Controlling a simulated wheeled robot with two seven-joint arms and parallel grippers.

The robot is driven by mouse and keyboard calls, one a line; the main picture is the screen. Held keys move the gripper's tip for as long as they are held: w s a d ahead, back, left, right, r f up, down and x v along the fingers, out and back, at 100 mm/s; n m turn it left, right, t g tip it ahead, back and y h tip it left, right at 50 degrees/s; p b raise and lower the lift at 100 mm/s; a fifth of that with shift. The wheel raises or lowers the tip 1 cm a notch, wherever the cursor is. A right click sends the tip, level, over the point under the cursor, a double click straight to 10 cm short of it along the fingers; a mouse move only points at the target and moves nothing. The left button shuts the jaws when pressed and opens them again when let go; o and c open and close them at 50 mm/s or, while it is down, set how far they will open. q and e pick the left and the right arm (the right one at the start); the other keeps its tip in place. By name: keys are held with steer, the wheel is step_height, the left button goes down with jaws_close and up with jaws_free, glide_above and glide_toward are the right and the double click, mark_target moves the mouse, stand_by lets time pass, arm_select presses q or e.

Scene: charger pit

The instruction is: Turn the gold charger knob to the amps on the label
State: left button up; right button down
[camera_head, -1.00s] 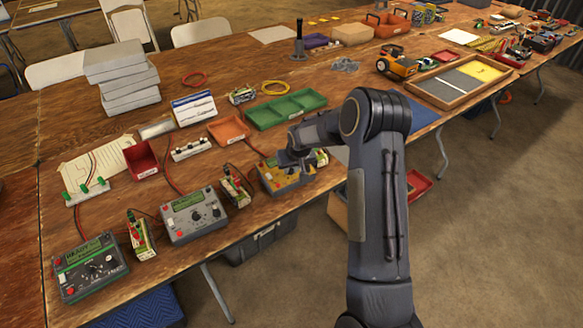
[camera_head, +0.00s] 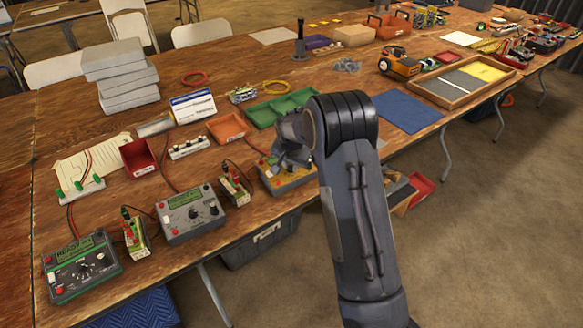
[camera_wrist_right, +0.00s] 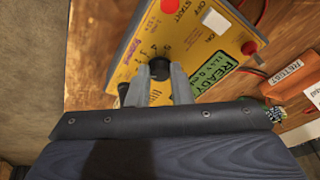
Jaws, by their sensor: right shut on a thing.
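The gold charger (camera_head: 276,185) stands near the table's front edge in the head view, partly covered by my right arm. In the wrist view the charger (camera_wrist_right: 118,58) shows a black knob (camera_wrist_right: 159,66), a red START button, a white button and a green display (camera_wrist_right: 222,72) with the word READY. My right gripper (camera_wrist_right: 160,78) is shut on the knob, one finger on each side. The gripper (camera_head: 288,160) also shows from behind in the head view. The knob's pointer and exact setting are hard to read. My left gripper is out of view.
A grey charger (camera_head: 190,212) and a dark green charger (camera_head: 82,267) stand to the left, with battery packs (camera_head: 234,184) beside them. A green tray (camera_head: 284,106) and an orange tray (camera_head: 227,128) lie behind. A "RETEST" label (camera_wrist_right: 286,73) shows beside the charger.

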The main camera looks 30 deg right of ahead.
mark_target(288, 178)
steer(key=shift+w+a+m+g, duration=0.15)
steer(key=shift+m+g, duration=0.25)
steer(key=shift+m, duration=1.6)
steer(key=shift+h, duration=0.3)
steer(key=c, duration=1.3)
jaws_free()
steer(key=v, duration=0.8)
